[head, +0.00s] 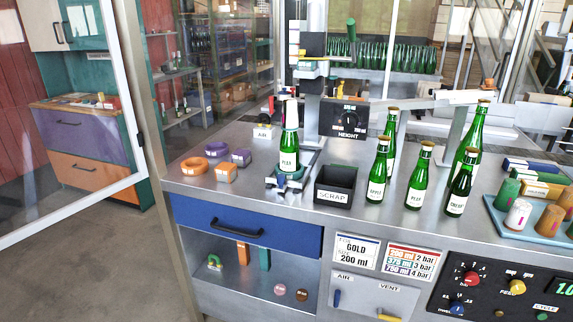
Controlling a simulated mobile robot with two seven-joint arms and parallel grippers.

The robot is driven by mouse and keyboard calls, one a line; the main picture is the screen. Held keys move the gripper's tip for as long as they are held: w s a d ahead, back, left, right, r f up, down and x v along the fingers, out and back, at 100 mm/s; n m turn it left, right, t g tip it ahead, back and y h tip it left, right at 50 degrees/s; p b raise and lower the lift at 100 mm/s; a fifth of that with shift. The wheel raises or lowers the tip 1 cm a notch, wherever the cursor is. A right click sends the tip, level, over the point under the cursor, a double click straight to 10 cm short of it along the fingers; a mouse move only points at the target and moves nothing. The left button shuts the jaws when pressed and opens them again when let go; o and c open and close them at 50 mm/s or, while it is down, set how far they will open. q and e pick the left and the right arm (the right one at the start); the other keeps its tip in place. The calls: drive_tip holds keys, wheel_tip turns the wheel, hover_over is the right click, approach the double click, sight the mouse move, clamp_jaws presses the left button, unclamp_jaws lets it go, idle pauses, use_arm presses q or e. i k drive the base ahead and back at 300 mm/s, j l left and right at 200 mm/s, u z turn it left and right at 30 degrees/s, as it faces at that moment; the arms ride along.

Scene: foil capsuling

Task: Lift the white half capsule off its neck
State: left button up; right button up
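A green bottle (289,160) with a white label stands upright in a holder (289,180) on the steel bench, left of the scrap box. A white half capsule (291,114) covers its neck and stands up above the green shoulder. From this view I cannot tell how far down the capsule sits or how tightly. The bottle is under the capping machine's head (309,70), with a gap between them. Neither of my grippers shows in the head view.
A black scrap box (335,186) stands right of the holder. Several green bottles (414,178) with gold tops stand further right. A blue tray (498,221) holds coloured capsules. Orange and purple rings (194,166) lie left. A height dial (349,119) is behind.

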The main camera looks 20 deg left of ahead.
sight(289, 121)
drive_tip(key=l+u, duration=0.5)
drive_tip(key=l, duration=0.95)
drive_tip(key=i+j, duration=0.2)
drive_tip(key=i+j+z, duration=0.1)
drive_tip(key=j, duration=0.3)
drive_tip(key=i+j+z, duration=0.1)
drive_tip(key=i+j, duration=0.3)
drive_tip(key=j, duration=0.25)
drive_tip(key=i+j+z, duration=0.1)
drive_tip(key=j, duration=0.25)
drive_tip(key=i+j, duration=0.2)
drive_tip(key=j, duration=0.15)
drive_tip(key=i+j+z, duration=0.15)
drive_tip(key=j, duration=0.2)
drive_tip(key=i+j, duration=0.15)
drive_tip(key=j, duration=0.2)
